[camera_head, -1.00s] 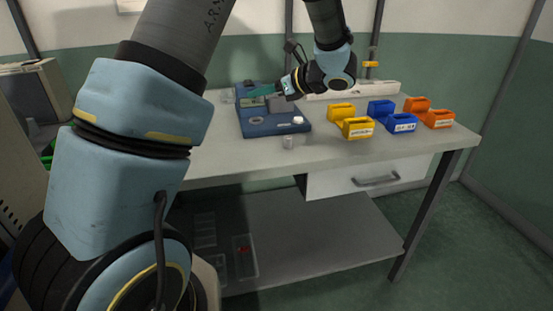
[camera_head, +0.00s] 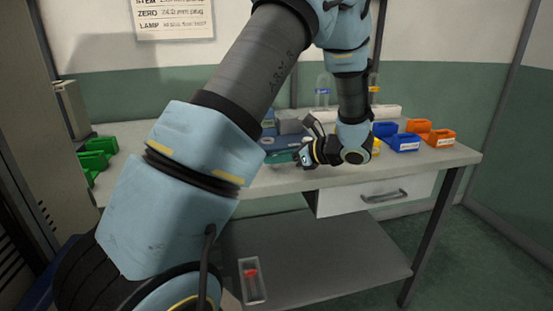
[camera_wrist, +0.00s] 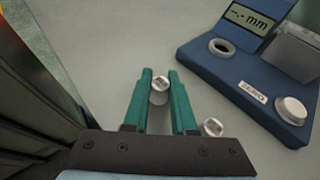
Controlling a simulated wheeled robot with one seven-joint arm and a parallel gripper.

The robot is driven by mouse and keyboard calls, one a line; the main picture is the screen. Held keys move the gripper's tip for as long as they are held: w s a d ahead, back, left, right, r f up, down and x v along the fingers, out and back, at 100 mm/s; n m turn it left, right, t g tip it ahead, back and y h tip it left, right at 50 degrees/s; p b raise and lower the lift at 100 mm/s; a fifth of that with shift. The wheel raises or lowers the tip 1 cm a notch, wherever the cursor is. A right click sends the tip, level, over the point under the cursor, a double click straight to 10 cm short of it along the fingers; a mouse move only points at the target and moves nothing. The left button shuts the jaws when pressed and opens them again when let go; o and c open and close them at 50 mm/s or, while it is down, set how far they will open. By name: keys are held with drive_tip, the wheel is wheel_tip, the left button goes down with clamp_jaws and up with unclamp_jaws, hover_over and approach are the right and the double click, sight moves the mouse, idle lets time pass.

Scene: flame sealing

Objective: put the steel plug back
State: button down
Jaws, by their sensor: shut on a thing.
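In the wrist view my gripper (camera_wrist: 160,79) has its green fingers shut on a small pale metal cylinder (camera_wrist: 159,86), seemingly the steel plug. It is held at the fingertips over the bare tabletop. A second small metal piece (camera_wrist: 213,127) shows just right of the right finger, partly hidden by it. The blue gauge (camera_wrist: 225,73) is to the right, with a round ring socket (camera_wrist: 222,47), a display reading dashes and "mm", and a white knob (camera_wrist: 291,109). In the head view my gripper (camera_head: 283,157) is over the table's front part; the held piece is not discernible there.
Yellow, blue (camera_head: 404,142) and orange bins (camera_head: 440,138) stand on the table at right. Green bins (camera_head: 97,152) are at far left. A drawer (camera_head: 375,190) hangs under the tabletop. A clear tray with a red item (camera_head: 252,280) lies on the lower shelf.

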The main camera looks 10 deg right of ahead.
drive_tip(key=shift+f, duration=0.4)
drive_tip(key=shift+f+b, duration=0.2)
drive_tip(key=shift+b, duration=0.1)
drive_tip(key=c, duration=0.7)
unclamp_jaws()
drive_tip(key=shift+r, duration=0.1)
drive_tip(key=shift+r+p, duration=0.15)
drive_tip(key=shift+p, duration=0.2)
drive_tip(key=b+v, duration=0.2)
drive_tip(key=v, duration=0.8)
drive_tip(key=shift+s+d+b, duration=0.1)
drive_tip(key=shift+d+b, duration=0.15)
drive_tip(key=shift+b, duration=0.1)
drive_tip(key=shift+s+d+r, duration=0.35)
drive_tip(key=shift+s+d, duration=0.05)
drive_tip(key=shift+d, duration=0.05)
